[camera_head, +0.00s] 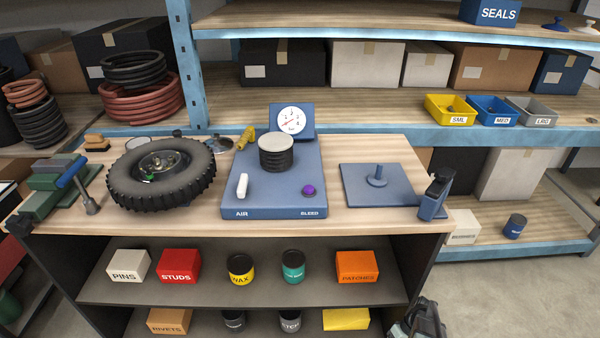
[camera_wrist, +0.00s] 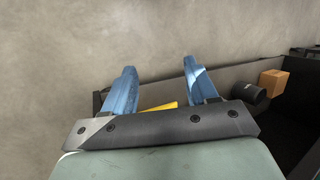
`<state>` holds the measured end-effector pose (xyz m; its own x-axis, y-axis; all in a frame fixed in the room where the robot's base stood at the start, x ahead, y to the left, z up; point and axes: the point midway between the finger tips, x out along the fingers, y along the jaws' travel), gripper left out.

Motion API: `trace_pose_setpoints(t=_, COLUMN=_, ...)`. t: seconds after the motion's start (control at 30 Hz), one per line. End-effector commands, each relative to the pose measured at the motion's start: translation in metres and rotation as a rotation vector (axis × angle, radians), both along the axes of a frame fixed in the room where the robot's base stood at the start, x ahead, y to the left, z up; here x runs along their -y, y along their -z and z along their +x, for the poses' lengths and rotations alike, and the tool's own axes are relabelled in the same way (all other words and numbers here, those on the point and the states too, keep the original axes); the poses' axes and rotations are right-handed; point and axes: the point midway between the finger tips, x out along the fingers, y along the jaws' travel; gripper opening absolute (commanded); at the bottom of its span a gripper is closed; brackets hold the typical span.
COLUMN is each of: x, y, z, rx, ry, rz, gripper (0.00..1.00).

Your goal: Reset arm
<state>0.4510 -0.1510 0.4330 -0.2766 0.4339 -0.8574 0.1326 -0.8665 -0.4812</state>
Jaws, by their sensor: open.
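My gripper (camera_wrist: 160,70) shows in the wrist view with its two blue fingers spread apart. Nothing is held between the fingertips, and plain grey floor lies beyond them. A strip of something yellow (camera_wrist: 162,106) shows low between the fingers, behind the dark gripper mount; it is not clearly in the grip. In the head view my gripper cannot be made out for certain; a grey-green and dark shape at the bottom edge, right of the bench, may be part of my arm.
The bench top (camera_head: 330,222) holds a tyre (camera_head: 190,190), a blue air fixture (camera_head: 275,211), a blue plate with a post (camera_head: 365,195) and a clamp (camera_head: 433,198). Shelves below hold boxes and cans. In the wrist view, a dark can (camera_wrist: 248,96) and an orange box (camera_wrist: 273,83) stand at right.

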Motion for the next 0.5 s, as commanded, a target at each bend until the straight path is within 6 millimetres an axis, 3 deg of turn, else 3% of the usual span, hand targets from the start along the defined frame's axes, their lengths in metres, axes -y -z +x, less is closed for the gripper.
trace_pose_setpoints(t=0.03, x=-0.017, y=-0.001, z=-0.01, rx=-0.026, ry=-0.007, rz=-0.016, gripper=0.58)
trace_pose_setpoints(t=0.2, x=-0.064, y=0.004, z=-0.046, rx=-0.124, ry=0.0, rz=-0.098, gripper=0.58)
trace_pose_setpoints(t=0.5, x=-0.123, y=0.007, z=-0.126, rx=-0.266, ry=0.024, rz=-0.3, gripper=0.58)
